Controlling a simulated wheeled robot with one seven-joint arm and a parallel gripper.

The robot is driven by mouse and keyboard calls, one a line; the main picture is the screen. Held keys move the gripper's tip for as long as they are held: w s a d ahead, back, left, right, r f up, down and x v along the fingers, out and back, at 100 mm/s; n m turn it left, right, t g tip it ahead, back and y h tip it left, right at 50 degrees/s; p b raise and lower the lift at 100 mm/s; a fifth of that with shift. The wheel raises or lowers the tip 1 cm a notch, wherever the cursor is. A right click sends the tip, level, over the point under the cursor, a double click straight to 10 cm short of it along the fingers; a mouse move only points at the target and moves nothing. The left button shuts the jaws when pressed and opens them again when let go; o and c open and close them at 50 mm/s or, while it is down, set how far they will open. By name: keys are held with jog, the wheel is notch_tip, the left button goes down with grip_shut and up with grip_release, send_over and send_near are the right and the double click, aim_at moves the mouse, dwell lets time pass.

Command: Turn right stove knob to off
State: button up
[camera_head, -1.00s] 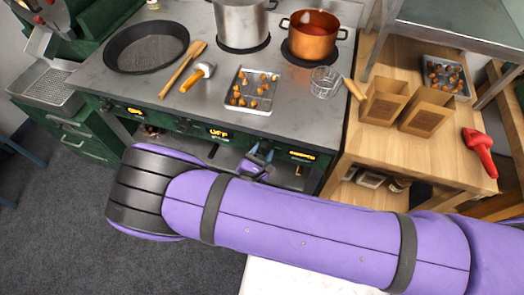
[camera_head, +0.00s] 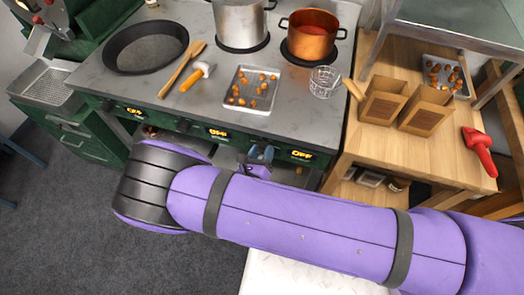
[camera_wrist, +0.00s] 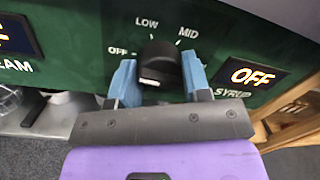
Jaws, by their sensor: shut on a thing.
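The right stove knob (camera_wrist: 160,62) is a black dial on the green stove front, with a pale mark at its lower left. OFF, LOW and MID are printed around it. My gripper (camera_wrist: 160,83) has its blue fingers on either side of the knob and is shut on it. The display (camera_wrist: 251,77) to the knob's right reads OFF, above a SYRUP label. In the head view my gripper (camera_head: 261,154) is at the stove front, left of the same display (camera_head: 301,154). The knob is hidden there.
A copper pot (camera_head: 311,38) and a steel pot (camera_head: 240,24) stand on the stove. A wooden table (camera_head: 445,140) with paper bags stands close on the right.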

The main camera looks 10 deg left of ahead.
jog(key=shift+n, duration=0.8)
jog(key=o, duration=0.9)
jog(key=s, duration=0.3)
jog(key=s+a, duration=0.1)
jog(key=s, duration=0.6)
jog(key=shift+s+a+f, duration=0.15)
jog(key=shift+s+f, duration=0.25)
